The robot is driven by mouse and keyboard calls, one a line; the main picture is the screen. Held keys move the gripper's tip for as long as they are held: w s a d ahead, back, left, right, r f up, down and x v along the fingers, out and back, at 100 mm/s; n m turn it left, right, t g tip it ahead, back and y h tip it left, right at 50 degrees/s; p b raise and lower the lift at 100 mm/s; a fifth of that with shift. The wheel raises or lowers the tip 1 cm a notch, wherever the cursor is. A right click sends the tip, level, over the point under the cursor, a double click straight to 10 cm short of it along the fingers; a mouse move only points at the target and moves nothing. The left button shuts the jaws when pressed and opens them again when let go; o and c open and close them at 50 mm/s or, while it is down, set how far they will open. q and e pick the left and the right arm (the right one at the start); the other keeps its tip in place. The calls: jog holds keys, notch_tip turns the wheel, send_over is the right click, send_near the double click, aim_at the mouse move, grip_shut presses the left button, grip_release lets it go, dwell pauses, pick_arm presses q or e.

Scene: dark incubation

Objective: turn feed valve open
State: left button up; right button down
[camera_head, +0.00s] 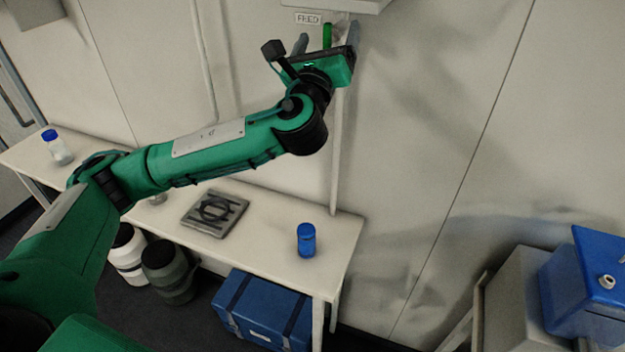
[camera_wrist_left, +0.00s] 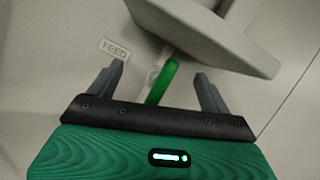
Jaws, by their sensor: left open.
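The feed valve shows as a green handle (camera_head: 327,33) on the wall, just right of a small FEED label (camera_wrist_left: 114,49). In the head view the handle stands about upright in line with the pale pipe below it. My left gripper (camera_head: 328,40) is raised to the valve and open, with one grey finger on each side of the handle. In the left wrist view the handle (camera_wrist_left: 162,82) lies between the spread fingers, with a gap to each. The handle's lower end is hidden behind the gripper body. My right gripper is not in view.
A white box (camera_wrist_left: 210,32) juts out just above the handle. Below, a white table (camera_head: 272,249) carries a blue-capped bottle (camera_head: 60,147), a dark tray (camera_head: 214,212) and a blue jar (camera_head: 306,240). A blue case (camera_head: 262,309) stands underneath. The wall to the right is bare.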

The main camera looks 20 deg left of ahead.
pick_arm(q)
jog(key=m+h+p, duration=0.1)
jog(key=m, duration=0.1)
jog(key=m+h+p, duration=0.2)
jog(key=m+p, duration=0.1)
jog(key=shift+r+m, duration=0.3)
jog(key=w+f+b+v, duration=0.1)
jog(key=f+b+v, duration=0.1)
jog(key=b+v, duration=0.95)
notch_tip(320, 180, down, 26)
jog(key=s+d+n+g+p, duration=0.2)
jog(key=n+g, duration=0.6)
jog(key=n, duration=0.8)
jog(key=shift+s+y, duration=0.2)
jog(key=shift+y, duration=0.2)
